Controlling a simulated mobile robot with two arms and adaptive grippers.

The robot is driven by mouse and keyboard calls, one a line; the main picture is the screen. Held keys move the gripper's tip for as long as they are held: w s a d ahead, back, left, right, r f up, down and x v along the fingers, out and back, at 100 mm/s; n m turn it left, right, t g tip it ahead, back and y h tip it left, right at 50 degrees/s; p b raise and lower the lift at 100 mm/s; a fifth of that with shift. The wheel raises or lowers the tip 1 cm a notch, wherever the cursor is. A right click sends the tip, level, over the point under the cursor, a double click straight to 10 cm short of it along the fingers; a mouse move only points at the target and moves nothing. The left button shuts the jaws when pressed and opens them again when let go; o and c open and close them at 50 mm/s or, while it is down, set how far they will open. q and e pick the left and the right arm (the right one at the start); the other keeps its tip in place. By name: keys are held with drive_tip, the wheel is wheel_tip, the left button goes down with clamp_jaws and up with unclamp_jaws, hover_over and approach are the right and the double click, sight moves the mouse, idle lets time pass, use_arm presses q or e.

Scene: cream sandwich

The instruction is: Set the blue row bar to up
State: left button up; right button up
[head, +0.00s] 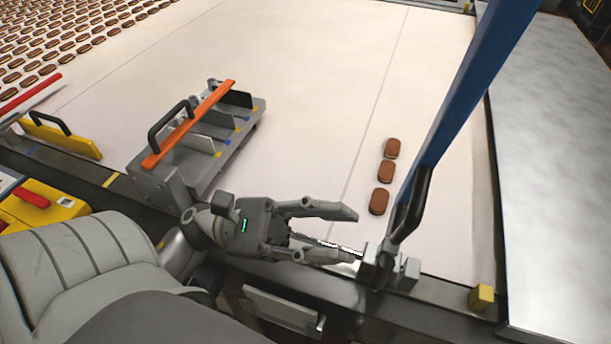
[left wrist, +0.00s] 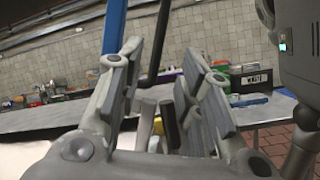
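The blue row bar (head: 462,95) stands steeply raised at the right of the head view, rising from a grey pivot block (head: 385,265) on the belt's near edge. Its black handle (head: 419,203) is near the bar's lower end. The bar also shows in the left wrist view (left wrist: 114,28), at the upper left. My left gripper (head: 350,236) is open and empty. Its fingers point right, towards the pivot, just left of the bar's foot; I see no grip on bar or handle. Part of my right arm shows at the right of the left wrist view; its fingers are unclear.
Three brown biscuits (head: 386,171) lie in a row on the pale belt (head: 300,100), left of the bar. An orange bar (head: 190,122) with a black handle sits on a grey fixture. A metal plate (head: 550,150) lies right; a yellow block (head: 481,297) sits on the near edge.

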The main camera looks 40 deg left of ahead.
use_arm(q)
drive_tip(key=shift+v, duration=1.65)
